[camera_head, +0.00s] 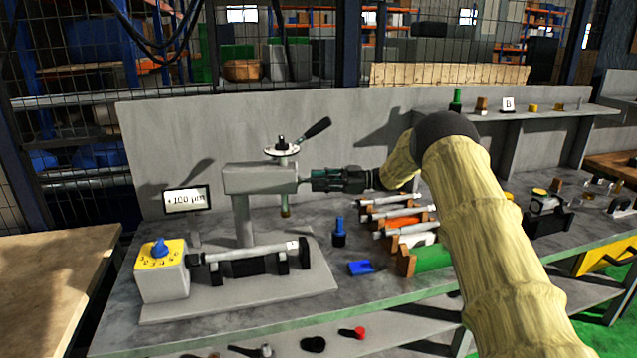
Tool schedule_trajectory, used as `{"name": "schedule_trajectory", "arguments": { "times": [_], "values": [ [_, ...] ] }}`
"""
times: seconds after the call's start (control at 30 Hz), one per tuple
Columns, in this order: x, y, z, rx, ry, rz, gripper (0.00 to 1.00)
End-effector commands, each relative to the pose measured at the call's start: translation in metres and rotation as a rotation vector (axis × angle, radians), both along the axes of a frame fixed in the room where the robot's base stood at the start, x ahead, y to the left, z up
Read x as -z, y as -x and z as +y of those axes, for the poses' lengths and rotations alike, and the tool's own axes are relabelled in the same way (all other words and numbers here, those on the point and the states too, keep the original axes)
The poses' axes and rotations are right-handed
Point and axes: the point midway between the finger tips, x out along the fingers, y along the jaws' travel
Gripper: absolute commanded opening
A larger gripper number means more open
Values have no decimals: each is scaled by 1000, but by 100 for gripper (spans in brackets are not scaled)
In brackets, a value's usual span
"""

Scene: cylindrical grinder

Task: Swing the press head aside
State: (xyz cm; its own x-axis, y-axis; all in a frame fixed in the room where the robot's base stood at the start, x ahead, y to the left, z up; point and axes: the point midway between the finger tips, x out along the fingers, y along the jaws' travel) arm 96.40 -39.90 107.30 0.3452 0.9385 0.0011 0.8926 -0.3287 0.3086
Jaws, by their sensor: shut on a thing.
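The press head (262,178) is a grey block on a grey column (242,220), with a round dial and a black-handled lever (312,130) on top. A greenish tip (285,206) points down from its right part. It stands above the grey base plate (220,293) and a horizontal cylindrical workpiece (250,253) on black supports. My gripper (312,181) reaches in from the right at head height. Its dark fingers are shut on the right end of the press head. The exact contact is too small to see clearly.
A yellow-topped box with a blue knob (160,250) and a gauge display reading +100 µm (187,199) stand at left. A blue bottle-like item (339,232), a blue piece (366,267) and a rack of rods (400,222) lie right. A grey back panel (150,130) stands behind.

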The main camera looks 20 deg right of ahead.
Motion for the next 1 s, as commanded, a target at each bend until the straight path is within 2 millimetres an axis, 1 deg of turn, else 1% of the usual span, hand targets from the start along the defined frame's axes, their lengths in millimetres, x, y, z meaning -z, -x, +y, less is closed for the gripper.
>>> {"name": "schedule_trajectory", "arguments": {
  "times": [0.03,0.13,0.43,0.57,0.67,1.0],
  "values": [
    [0,0,1,-1,0,0,27],
    [0,0,1,-1,0,0,45],
    [0,0,1,-1,0,0,45],
    [0,2,-6,-1,0,0,45],
    [1,6,-17,0,1,0,45],
    [1,26,-75,0,0,-1,45]
  ]
}}
